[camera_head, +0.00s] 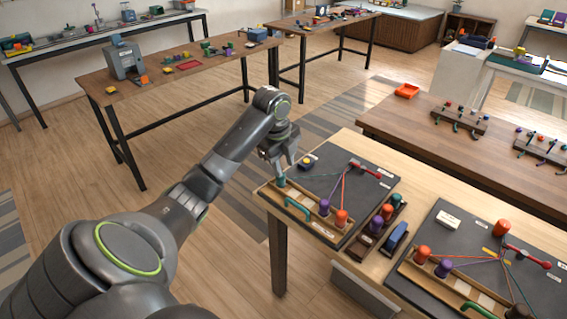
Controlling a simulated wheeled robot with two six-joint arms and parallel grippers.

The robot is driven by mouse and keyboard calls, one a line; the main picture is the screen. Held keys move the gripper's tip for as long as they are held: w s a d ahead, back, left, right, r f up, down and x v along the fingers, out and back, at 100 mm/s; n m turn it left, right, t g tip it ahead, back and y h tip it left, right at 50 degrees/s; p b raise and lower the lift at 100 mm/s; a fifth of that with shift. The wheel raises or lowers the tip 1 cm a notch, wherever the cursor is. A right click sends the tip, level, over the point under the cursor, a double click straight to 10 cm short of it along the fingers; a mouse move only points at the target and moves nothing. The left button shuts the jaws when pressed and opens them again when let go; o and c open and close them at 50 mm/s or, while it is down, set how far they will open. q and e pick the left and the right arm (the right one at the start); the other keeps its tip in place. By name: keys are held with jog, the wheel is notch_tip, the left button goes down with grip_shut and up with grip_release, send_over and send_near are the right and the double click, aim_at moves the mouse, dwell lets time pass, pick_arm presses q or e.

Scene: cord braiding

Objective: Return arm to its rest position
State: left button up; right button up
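My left arm reaches in from the lower left. My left gripper (279,168) points down at the near left corner of the first braiding board (345,178). A teal bobbin (280,182) stands just below its fingertips; whether they touch it, and how far apart they are, I cannot tell. A purple bobbin (324,207) and an orange bobbin (341,218) stand in the wooden rack (312,212) on this board. Cords run from the rack side to a red holder (367,170) at the far right of the board. My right gripper is out of view.
A second braiding board (480,222) with bobbins and cords lies to the right on the same table. Small blocks and bobbins (388,215) stand between the boards. A brown bench (430,130) stands behind. Open floor (190,230) lies to the left of the table.

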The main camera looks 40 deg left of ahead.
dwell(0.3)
pick_arm(q)
jog(key=s+a+f+n, duration=0.15)
jog(key=f+n, duration=0.25)
jog(key=f, duration=0.7)
jog(key=s+f+n, duration=0.2)
jog(key=f+n, duration=0.1)
jog(key=f, duration=0.9)
jog(key=s+f+n+y, duration=0.1)
jog(key=s+f+n, duration=0.2)
jog(key=s+f, duration=0.35)
jog(key=s+f+n, duration=0.2)
jog(key=s+f, duration=0.2)
jog(key=f, duration=0.5)
jog(key=s+d+f+n, duration=0.2)
jog(key=s+d+f, duration=0.2)
jog(key=s, duration=0.7)
jog(key=s+d+f+n+b, duration=0.1)
jog(key=s+d+f+n, duration=0.2)
jog(key=s+f, duration=0.5)
jog(key=s+d+f+n+g, duration=0.1)
jog(key=s+d+f, duration=0.3)
jog(key=s, duration=1)
notch_tip(320, 180, down, 2)
jog(key=shift+s+d+f+n, duration=0.15)
jog(key=shift+d+n, duration=0.2)
jog(key=shift+n, duration=0.35)
